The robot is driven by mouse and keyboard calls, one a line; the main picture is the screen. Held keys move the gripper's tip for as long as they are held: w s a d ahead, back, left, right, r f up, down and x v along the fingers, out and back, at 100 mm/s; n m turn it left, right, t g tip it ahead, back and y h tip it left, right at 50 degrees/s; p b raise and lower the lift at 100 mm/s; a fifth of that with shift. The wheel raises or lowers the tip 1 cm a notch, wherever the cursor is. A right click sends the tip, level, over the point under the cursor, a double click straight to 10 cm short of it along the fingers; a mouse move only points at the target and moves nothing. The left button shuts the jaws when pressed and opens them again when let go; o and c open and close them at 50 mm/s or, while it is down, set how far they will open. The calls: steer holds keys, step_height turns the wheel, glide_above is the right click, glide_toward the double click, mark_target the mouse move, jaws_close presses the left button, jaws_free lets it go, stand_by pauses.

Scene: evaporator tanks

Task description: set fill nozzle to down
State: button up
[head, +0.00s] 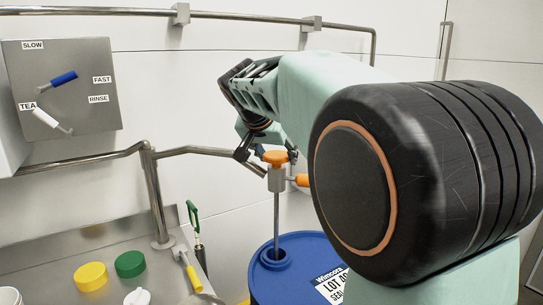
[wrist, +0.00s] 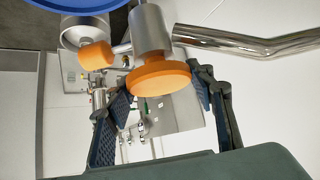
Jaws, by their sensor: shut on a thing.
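A steel tube (head: 276,215), which looks like the fill nozzle, stands upright over the opening of a blue drum (head: 303,250). Its lower end is hidden in the opening. An orange knob (head: 275,157) caps its thicker steel head (head: 277,180), and an orange-ended side piece (head: 302,180) sticks out to the right. My gripper (head: 262,150) reaches down to the knob from above and behind. In the wrist view, the orange knob (wrist: 158,78) lies between the two dark fingers of my gripper (wrist: 162,90), which is shut on it. The finger contact itself is partly hidden.
A steel panel (head: 62,90) with a blue and a white lever is on the left wall. The counter (head: 150,262) at lower left holds a yellow cap (head: 90,276), a green cap (head: 130,264) and brushes.

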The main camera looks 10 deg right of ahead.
steer(key=o, duration=1.7)
steer(key=shift+f, duration=0.35)
steer(key=shift+r, duration=0.1)
steer(key=shift+r, duration=0.2)
steer(key=v, duration=1.1)
steer(key=shift+s+a+r, duration=0.2)
steer(key=shift+s, duration=0.1)
